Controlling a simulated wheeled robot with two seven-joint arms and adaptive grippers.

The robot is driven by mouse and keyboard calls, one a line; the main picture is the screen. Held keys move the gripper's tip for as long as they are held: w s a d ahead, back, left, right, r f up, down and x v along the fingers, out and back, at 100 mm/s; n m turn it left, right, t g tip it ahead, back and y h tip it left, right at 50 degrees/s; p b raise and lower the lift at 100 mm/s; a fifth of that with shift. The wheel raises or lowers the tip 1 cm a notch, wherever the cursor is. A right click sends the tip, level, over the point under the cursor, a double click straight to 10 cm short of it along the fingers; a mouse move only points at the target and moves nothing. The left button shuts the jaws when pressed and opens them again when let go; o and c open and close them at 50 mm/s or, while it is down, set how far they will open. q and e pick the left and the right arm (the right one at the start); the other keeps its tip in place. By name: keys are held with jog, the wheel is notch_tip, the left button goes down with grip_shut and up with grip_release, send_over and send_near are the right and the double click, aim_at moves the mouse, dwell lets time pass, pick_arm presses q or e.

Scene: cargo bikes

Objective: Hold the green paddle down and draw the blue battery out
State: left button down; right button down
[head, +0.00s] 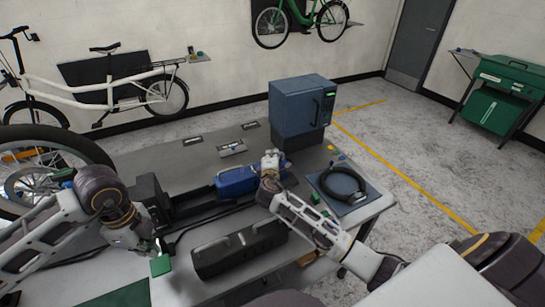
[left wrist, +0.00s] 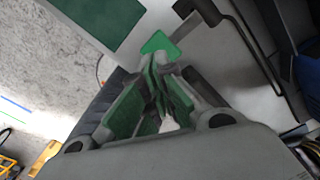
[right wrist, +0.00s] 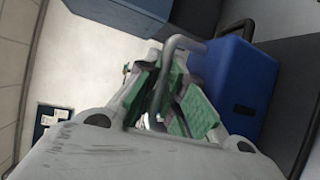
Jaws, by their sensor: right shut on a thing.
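The blue battery (head: 237,181) lies at the dark bike frame in the middle of the table. My right gripper (head: 270,160) is at its right end. In the right wrist view my right gripper (right wrist: 165,75) is shut around the grey bar handle (right wrist: 178,42), beside the blue battery body (right wrist: 240,80). The green paddle (head: 160,265) is at the front left, under the tip of my left gripper (head: 156,252). In the left wrist view my left gripper (left wrist: 160,65) has its fingertips together at the edge of the green paddle (left wrist: 160,44). I cannot tell how hard it presses.
A long black case (head: 240,250) lies in front of the battery. A blue cabinet (head: 300,105) stands behind it. A coiled black cable lies on a blue mat (head: 350,204) at the right. A bike wheel (head: 40,170) is at the left.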

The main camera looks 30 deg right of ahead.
pick_arm(q)
jog(key=shift+r, duration=0.2)
pick_arm(e)
jog(key=shift+r, duration=0.2)
pick_arm(q)
notch_tip(320, 180, up, 12)
dwell(0.8)
jog(key=shift+f, duration=0.1)
pick_arm(e)
jog(key=c, duration=1.5)
grip_release()
jog(key=shift+c, duration=0.2)
jog(key=shift+o, duration=0.4)
jog(key=shift+f, duration=0.15)
jog(key=shift+s+a, duration=0.1)
jog(key=shift+s, duration=0.05)
jog(key=v, duration=1.1)
jog(key=shift+s+a, duration=0.2)
jog(key=shift+s, duration=0.1)
